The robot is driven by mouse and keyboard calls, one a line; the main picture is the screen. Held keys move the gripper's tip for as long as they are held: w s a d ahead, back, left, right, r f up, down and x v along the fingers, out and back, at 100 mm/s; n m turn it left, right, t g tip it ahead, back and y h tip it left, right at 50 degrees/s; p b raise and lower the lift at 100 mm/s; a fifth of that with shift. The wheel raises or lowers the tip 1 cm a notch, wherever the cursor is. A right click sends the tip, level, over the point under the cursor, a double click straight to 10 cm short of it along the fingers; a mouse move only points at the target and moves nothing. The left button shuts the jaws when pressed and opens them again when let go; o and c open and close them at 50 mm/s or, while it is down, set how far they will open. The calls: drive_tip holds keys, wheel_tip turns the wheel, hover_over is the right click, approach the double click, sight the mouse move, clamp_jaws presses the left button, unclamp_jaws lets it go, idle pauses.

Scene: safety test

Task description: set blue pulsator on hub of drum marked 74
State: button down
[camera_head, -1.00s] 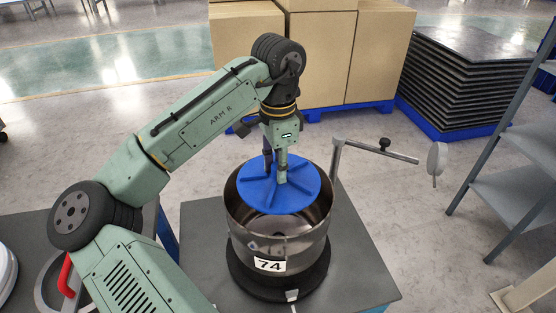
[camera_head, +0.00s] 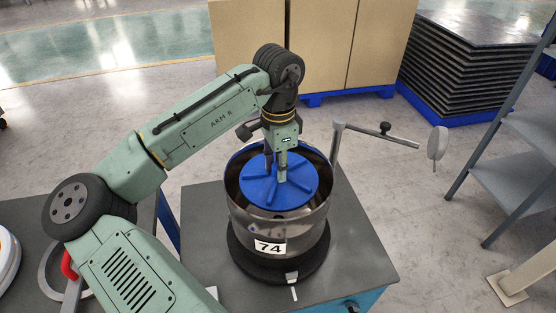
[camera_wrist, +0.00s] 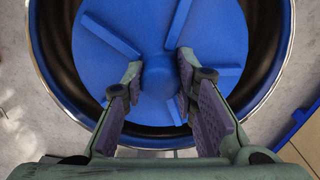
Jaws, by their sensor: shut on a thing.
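The blue pulsator (camera_head: 299,189) is a flat round disc with raised ribs. My gripper (camera_head: 277,176) is shut on its central boss, which shows between the fingers in the wrist view (camera_wrist: 160,72). The disc is inside the mouth of the steel drum marked 74 (camera_head: 310,222), a little below the rim and looking roughly level.
The drum stands on a black round base on a grey bench (camera_head: 362,262). A metal post with a side arm and round disc (camera_head: 438,142) rises at the drum's right. Cardboard boxes (camera_head: 325,50), stacked dark sheets (camera_head: 455,65) and a grey shelf (camera_head: 520,190) stand beyond.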

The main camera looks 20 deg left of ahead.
drive_tip(key=shift+f, duration=0.8)
drive_tip(key=shift+f+b, duration=6)
drive_tip(key=shift+f, duration=1.45)
drive_tip(key=c, duration=1.2)
unclamp_jaws()
